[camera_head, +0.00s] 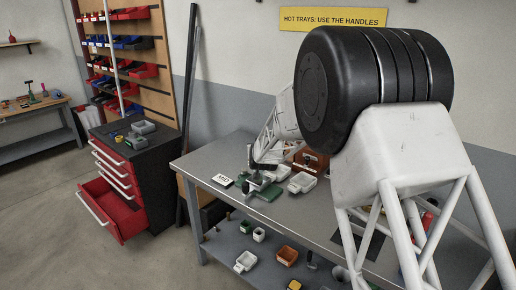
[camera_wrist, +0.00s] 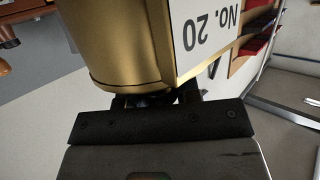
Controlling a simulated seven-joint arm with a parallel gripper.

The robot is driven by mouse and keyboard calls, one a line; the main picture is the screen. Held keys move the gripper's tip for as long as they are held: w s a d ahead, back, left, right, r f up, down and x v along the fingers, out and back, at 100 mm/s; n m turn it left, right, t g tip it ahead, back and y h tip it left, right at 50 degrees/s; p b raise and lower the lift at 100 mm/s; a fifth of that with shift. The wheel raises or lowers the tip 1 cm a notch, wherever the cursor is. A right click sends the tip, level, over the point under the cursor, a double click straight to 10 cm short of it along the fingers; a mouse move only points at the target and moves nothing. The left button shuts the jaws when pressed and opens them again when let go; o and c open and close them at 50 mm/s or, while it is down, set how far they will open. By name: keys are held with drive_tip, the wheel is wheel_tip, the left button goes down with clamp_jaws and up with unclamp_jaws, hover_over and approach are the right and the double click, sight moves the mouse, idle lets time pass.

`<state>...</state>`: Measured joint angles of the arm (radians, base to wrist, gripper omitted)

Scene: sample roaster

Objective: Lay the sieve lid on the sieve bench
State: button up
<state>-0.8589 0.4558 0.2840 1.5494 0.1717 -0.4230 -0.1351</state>
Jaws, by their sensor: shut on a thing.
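My gripper (camera_wrist: 152,100) is shut at the edge of a large brass, round-sided piece with a white label reading "No. 20" upside down; I take this piece to be the sieve lid (camera_wrist: 115,45). The exact grip contact is hidden beneath the brass. In the head view, the dark end of my arm (camera_head: 262,164) is over the grey metal bench (camera_head: 207,160), close to a green item with a post. The brass piece cannot be made out there. No surface is clearly marked as the sieve bench.
White trays (camera_head: 302,183), a brown box (camera_head: 310,160) and a white sign card (camera_head: 223,180) are on the grey bench. Its left end is clear. A red cabinet (camera_head: 125,185) has an open drawer. Another bench (camera_head: 35,104) is far left.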

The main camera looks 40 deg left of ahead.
drive_tip(key=o, duration=0.9)
drive_tip(key=shift+o, duration=0.2)
drive_tip(key=v, duration=0.7)
drive_tip(key=shift+s+d+r, duration=0.15)
drive_tip(key=shift+s+d, duration=0.05)
drive_tip(key=shift+s, duration=0.15)
idle(0.7)
